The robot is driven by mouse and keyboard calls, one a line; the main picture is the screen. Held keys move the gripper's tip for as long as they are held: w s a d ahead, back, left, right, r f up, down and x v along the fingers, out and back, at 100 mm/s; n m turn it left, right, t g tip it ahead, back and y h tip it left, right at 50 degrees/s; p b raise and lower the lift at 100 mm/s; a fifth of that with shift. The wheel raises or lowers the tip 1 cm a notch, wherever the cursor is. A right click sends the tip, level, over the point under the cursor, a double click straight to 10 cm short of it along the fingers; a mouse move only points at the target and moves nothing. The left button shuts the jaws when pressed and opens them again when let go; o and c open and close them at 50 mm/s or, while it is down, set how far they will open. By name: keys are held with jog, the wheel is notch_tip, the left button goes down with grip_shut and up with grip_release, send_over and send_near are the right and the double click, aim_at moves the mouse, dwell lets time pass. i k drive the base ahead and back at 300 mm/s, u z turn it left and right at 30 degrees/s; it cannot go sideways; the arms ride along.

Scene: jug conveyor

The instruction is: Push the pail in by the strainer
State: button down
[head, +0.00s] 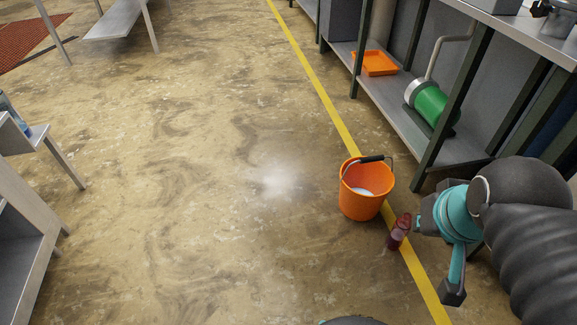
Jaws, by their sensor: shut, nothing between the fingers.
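The pail (361,203) is an orange bucket standing upright on the floor, with a dark-gripped handle and something pale inside. It stands at the yellow floor line, in front of the shelf unit. A green cylinder with a metal end and grey pipe (432,106), likely the strainer, lies on the lower shelf behind and right of the pail. My gripper (453,291), teal and dark, is shut and empty at the lower right. It is apart from the pail, to its right and nearer to me. The wrist partly hides its fingers.
A small dark red bottle (399,231) is on the floor between the pail and my gripper. An orange tray (375,63) lies on the lower shelf (391,98). Dark shelf legs stand behind the pail. The floor to the left is open.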

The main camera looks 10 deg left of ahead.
aim_at(366, 182)
jog(key=u, duration=0.4)
jog(key=i, duration=1.1)
jog(key=z, duration=0.25)
